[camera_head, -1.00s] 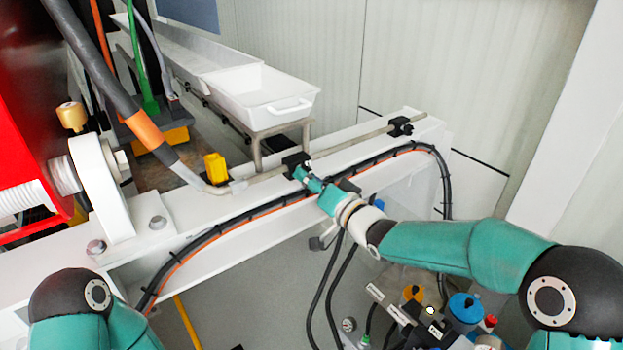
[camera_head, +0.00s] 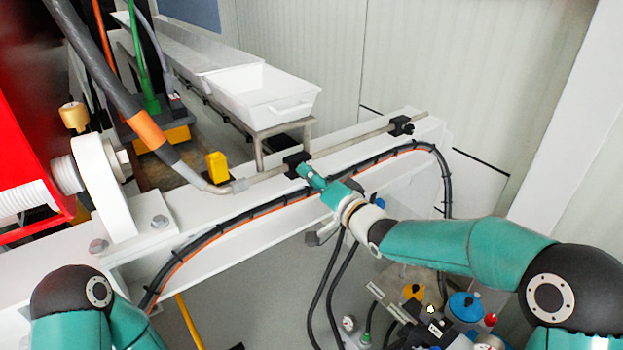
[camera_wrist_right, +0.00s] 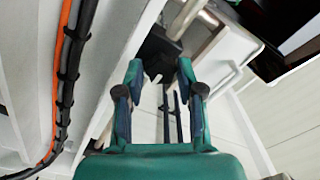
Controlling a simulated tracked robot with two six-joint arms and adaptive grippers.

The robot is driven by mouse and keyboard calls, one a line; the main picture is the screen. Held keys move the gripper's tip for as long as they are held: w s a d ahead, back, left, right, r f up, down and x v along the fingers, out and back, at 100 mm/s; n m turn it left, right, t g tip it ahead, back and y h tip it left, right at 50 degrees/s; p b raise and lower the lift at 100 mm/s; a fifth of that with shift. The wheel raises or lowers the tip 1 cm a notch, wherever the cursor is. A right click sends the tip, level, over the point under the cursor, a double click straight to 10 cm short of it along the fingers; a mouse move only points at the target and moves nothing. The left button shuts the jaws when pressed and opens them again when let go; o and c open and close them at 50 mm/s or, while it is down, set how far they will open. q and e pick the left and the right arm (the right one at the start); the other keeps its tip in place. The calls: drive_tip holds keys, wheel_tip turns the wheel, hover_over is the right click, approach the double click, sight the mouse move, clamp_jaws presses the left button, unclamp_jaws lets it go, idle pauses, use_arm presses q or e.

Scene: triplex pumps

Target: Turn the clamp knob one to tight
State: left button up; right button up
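A black clamp (camera_head: 294,160) sits on the thin metal pipe (camera_head: 352,139) along the white beam. A second black clamp (camera_head: 401,126) sits further right on the same pipe. No label shows which is number one. My right gripper (camera_head: 306,172) is at the nearer clamp, its fingertips pointing at it. In the right wrist view its two teal fingers (camera_wrist_right: 160,73) are apart, with the black clamp part (camera_wrist_right: 157,52) just ahead, between the tips. I see a gap beside it; contact cannot be told. My left arm shows at the bottom left, but its gripper is out of view.
A black cable bundle (camera_head: 222,228) with an orange line runs along the beam's front. A yellow block (camera_head: 217,167) stands left of the clamp. A white tray (camera_head: 262,95) stands behind.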

drive_tip(key=o, duration=0.3)
drive_tip(key=shift+d, duration=0.1)
drive_tip(key=shift+o, duration=0.2)
drive_tip(key=v, duration=1.2)
drive_tip(key=shift+f, duration=0.1)
